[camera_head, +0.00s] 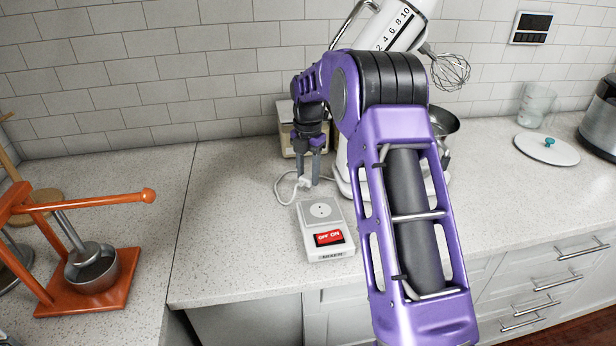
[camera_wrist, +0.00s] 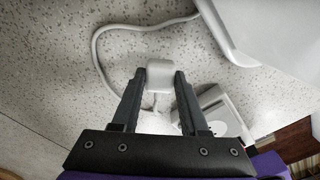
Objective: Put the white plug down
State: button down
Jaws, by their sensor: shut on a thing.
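The white plug (camera_wrist: 160,74) is between the two dark fingers of my gripper (camera_wrist: 154,85) in the wrist view, and the fingers are shut on it. In the head view my gripper (camera_head: 316,180) points down just behind the white socket box, and the plug (camera_head: 304,183) shows small at the fingertips. A white cord (camera_head: 280,192) curves over the counter from the plug. I cannot tell whether the plug touches the counter. The white socket box (camera_head: 325,240) with its round outlet and red OFF/ON switch lies in front of the gripper; part of it shows in the wrist view (camera_wrist: 222,112).
A white stand mixer (camera_head: 400,25) with a whisk and metal bowl stands behind my arm. An orange press (camera_head: 82,285) stands at left. A white lid (camera_head: 546,149) lies at right. The speckled counter (camera_head: 225,230) left of the box is clear.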

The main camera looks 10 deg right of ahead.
aim_at(308, 176)
jog(key=shift+f, duration=0.35)
jog(key=shift+f, duration=0.1)
jog(key=shift+f, duration=0.4)
jog(key=shift+f, duration=0.1)
jog(key=shift+c, duration=2.1)
grip_release()
notch_tip(308, 176, up, 13)
jog(key=p, duration=0.1)
